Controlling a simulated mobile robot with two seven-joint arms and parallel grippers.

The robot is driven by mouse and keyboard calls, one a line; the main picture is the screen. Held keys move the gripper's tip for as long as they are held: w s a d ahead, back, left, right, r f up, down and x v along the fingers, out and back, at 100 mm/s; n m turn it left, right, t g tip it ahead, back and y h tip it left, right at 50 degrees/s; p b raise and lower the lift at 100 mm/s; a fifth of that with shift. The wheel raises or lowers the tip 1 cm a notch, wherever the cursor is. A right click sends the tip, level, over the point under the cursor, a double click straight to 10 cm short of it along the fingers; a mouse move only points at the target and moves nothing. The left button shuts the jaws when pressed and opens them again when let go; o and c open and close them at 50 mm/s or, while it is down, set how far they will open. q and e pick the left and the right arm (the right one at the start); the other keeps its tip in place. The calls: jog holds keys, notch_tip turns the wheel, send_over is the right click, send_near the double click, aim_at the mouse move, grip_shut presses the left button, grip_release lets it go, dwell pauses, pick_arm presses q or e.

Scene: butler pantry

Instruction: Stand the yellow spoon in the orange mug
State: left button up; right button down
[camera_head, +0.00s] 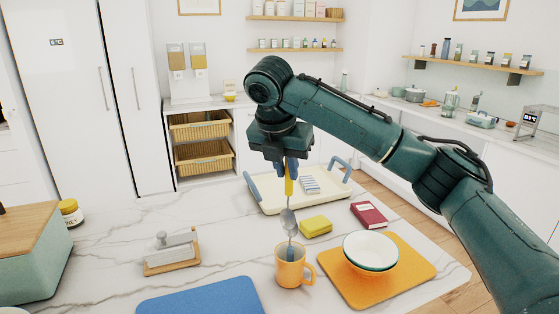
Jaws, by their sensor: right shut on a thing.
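My right gripper (285,167) points down above the counter, shut on the yellow handle of the spoon (289,183). The spoon hangs roughly upright over the orange mug (291,271). A grey metal spoon bowl (288,219) shows below the handle, above the mug's rim. A thin grey-blue piece runs from there down into the mug's opening; I cannot tell whether it belongs to the yellow spoon or to another utensil. The mug stands upright on the marble counter with its handle to the right. My left gripper is not in view.
An orange mat (408,291) with stacked bowls (371,249) lies right of the mug. A yellow sponge (316,226), a dark red book (369,215) and a tray (265,199) are behind. A blue mat (199,298) and a grey press-like item (174,247) are left.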

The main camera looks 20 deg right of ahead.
aim_at(289, 227)
jog(key=shift+s+f, duration=0.25)
jog(key=shift+f, duration=0.6)
jog(key=shift+w+f+b, duration=0.1)
jog(key=shift+f+b, duration=0.2)
jog(key=shift+f, duration=4.75)
jog(key=c, duration=1.3)
grip_release()
jog(key=shift+r, duration=0.1)
jog(key=v, duration=1.3)
